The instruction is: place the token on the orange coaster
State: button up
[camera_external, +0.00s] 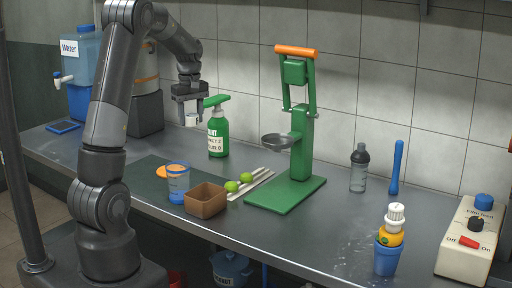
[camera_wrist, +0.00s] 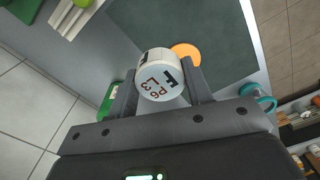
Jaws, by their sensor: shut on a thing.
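The token is a white cylinder (camera_wrist: 160,76) with "P6 L3" and "F" printed on its end face. My gripper (camera_wrist: 158,88) is shut on it, with one finger on each side. In the external view my gripper (camera_external: 190,101) hangs high above the back of the counter, left of the green press, and the white token (camera_external: 192,119) shows below it. The orange coaster (camera_external: 165,172) lies on the dark green mat, partly hidden behind a clear blue-rimmed cup. In the wrist view the coaster (camera_wrist: 187,51) shows beyond the token, which overlaps its edge.
A green pump bottle (camera_external: 218,135) stands near my gripper at the back. The green press (camera_external: 288,192) stands right. The mat (camera_external: 142,168) has bare room left of the coaster.

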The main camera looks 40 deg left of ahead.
notch_tip(320, 180, down, 8)
jog(key=a+f, duration=0.2)
jog(key=a, duration=0.2)
jog(key=a+f, duration=0.2)
jog(key=a, duration=0.1)
jog(key=a+f, duration=0.3)
jog(key=a, duration=0.1)
jog(key=shift+w+a, duration=0.3)
jog(key=shift+w, duration=0.1)
jog(key=shift+f, duration=2)
jog(key=o, duration=1)
jog(key=shift+f, duration=0.1)
